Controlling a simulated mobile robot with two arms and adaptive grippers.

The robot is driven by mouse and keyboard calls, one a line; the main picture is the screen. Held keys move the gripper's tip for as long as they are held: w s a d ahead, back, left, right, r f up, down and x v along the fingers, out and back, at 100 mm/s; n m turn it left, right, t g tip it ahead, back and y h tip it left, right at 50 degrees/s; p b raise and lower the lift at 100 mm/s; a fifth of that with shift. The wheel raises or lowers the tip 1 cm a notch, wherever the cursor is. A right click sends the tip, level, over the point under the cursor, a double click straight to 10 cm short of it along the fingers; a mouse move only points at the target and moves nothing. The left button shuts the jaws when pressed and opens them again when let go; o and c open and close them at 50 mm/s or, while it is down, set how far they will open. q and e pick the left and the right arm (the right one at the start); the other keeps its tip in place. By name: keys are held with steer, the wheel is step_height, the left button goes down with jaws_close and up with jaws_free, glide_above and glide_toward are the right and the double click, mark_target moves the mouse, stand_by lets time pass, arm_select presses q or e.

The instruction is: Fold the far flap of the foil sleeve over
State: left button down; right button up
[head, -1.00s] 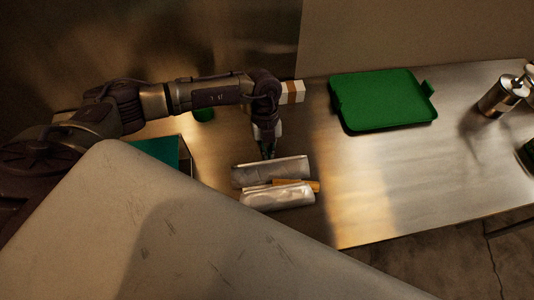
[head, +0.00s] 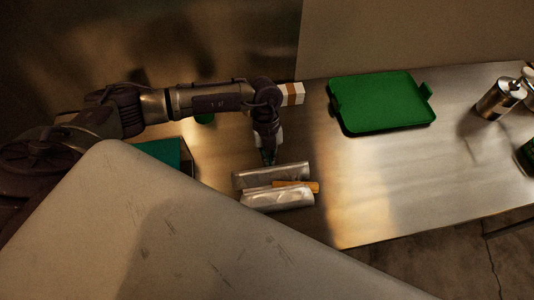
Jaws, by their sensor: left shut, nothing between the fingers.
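The silver foil sleeve lies on the steel table. Its far flap (head: 285,174) stands up as a curled strip at the back. Its near flap (head: 280,198) is the curled strip at the front. An orange-brown rolled item (head: 297,187) lies between them, and its right end sticks out. My left gripper (head: 269,162) points down at the back edge of the far flap, near its middle. Its fingers are shut with nothing between them. I cannot tell whether the fingertips touch the foil. My right gripper is not in view.
A green tray (head: 381,103) lies at the back right of the steel table (head: 400,190). A metal dispenser (head: 498,98) stands at the far right. A white and brown box (head: 292,94) is behind my left wrist. The table right of the sleeve is clear.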

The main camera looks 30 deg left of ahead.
arm_select(q)
steer(key=shift+s+d, duration=0.3)
steer(key=shift+s, duration=0.1)
steer(key=shift+d+p, duration=0.1)
steer(key=shift+p, duration=0.2)
steer(key=shift+s+d, duration=0.2)
steer(key=shift+s, duration=0.1)
steer(key=shift+s+d+f, duration=0.1)
steer(key=shift+s, duration=0.1)
steer(key=shift+s+d+f+p, duration=0.1)
steer(key=shift+s+d+p, duration=0.15)
steer(key=shift+p, duration=0.1)
steer(key=shift+a, duration=0.1)
